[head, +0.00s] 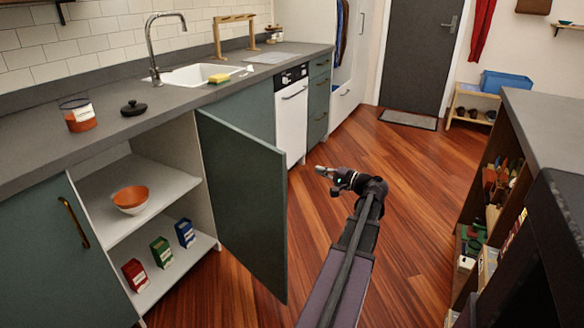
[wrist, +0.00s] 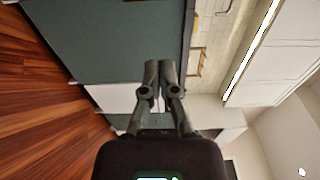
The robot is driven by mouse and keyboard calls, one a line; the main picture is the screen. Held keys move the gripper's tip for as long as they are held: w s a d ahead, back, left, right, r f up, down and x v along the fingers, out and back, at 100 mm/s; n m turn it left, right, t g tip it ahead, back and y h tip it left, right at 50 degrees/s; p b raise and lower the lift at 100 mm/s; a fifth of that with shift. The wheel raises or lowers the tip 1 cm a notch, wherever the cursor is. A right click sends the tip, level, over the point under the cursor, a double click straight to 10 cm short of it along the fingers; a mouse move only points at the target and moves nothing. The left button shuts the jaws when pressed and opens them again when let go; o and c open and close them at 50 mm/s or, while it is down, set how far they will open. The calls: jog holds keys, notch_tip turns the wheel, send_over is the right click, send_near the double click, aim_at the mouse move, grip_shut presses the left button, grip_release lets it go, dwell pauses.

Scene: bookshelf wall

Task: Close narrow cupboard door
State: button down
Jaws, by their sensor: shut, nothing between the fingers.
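The green cupboard door (head: 245,200) stands wide open in the head view, sticking out from the counter. Its hinge side is at the right of the open cupboard, and its free edge points toward me. The cupboard's shelf (head: 150,205) is exposed. My gripper (head: 320,170) is to the right of the door, on its outer side, with the fingers pointing left. A gap to the door shows in the picture. In the wrist view my gripper (wrist: 160,66) has its fingers together and empty. A large green panel (wrist: 110,40) lies beyond them; I cannot tell for certain that it is this door.
The cupboard holds a bowl (head: 130,199) and several small boxes (head: 161,252). A white dishwasher (head: 291,118) stands behind the door. An island shelf (head: 490,200) bounds the right side. The wooden floor (head: 405,215) between is clear.

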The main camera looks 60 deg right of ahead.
jog(key=shift+s+a, duration=0.1)
jog(key=shift+a, duration=0.3)
jog(key=w+a, duration=0.3)
jog(key=w, duration=0.6)
dwell(0.7)
dwell(0.3)
